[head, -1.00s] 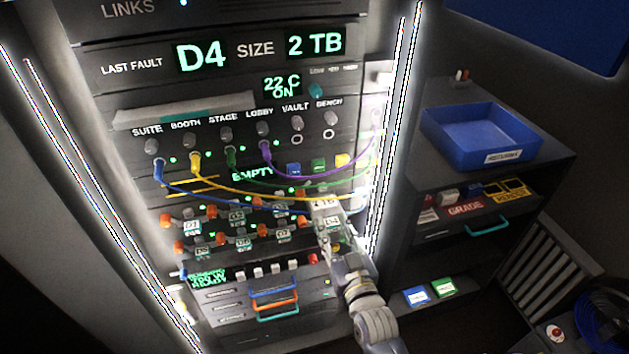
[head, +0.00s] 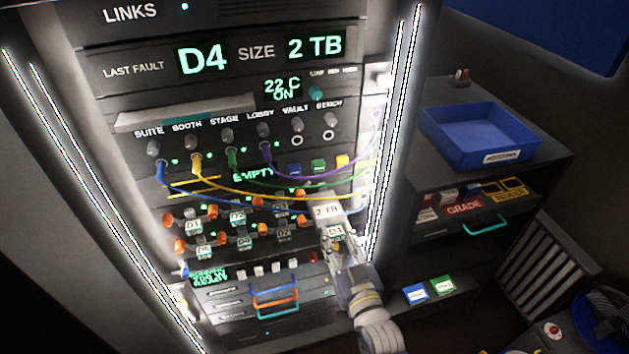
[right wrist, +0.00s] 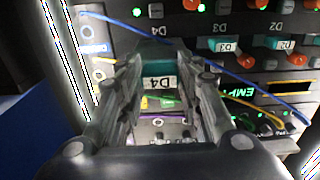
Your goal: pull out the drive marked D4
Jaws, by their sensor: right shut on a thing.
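The drive marked D4 (head: 327,212) stands out from the right end of the upper drive row, with a white "2 TB" label on its top. Its D4 front label shows upside down in the right wrist view (right wrist: 158,83). My right gripper (head: 336,238) is shut on this drive, with a finger on each side of its front. Its fingers also frame the drive in the right wrist view (right wrist: 157,92). The gripper hides part of the bay and I cannot tell whether the drive's rear end is still inside. My left gripper is not in view.
Other drives with orange latches, such as D2 (head: 237,217), sit to the left. A yellow cable (head: 255,190) and a blue cable (head: 205,203) sag across the rack close above. A blue tray (head: 478,138) stands on the side cabinet (head: 545,165) at right.

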